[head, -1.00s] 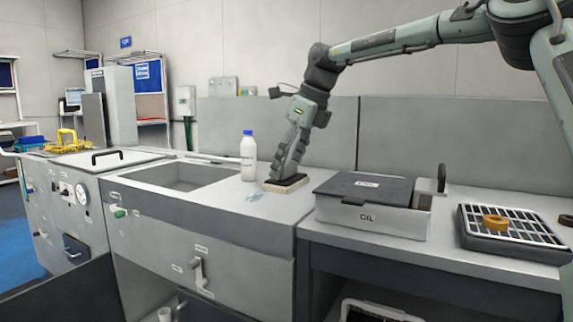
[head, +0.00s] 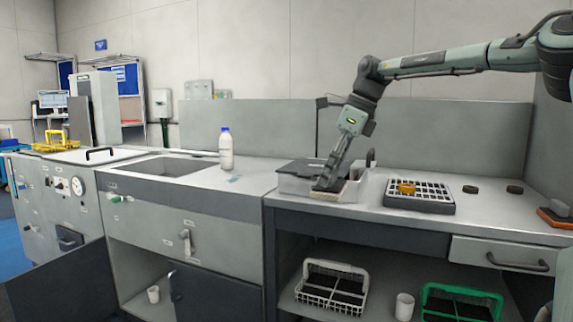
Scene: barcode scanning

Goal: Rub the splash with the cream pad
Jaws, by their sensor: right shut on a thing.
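The cream pad (head: 329,195), with a dark top, is held by my right gripper (head: 331,178), which is shut on it. The pad shows in front of the grey box with the dark lid and hides part of its front; I cannot tell its exact height. The splash (head: 234,178) is a small bluish patch on the steel counter, left of the pad and apart from it. It lies just in front of the white bottle with a blue cap (head: 226,150). My left gripper is not in view.
The grey box (head: 290,186) stands right of the splash. A black tray with a grid (head: 420,205) holds an orange ring (head: 407,187). Dark round pieces (head: 470,189) lie farther right. The counter around the splash is clear.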

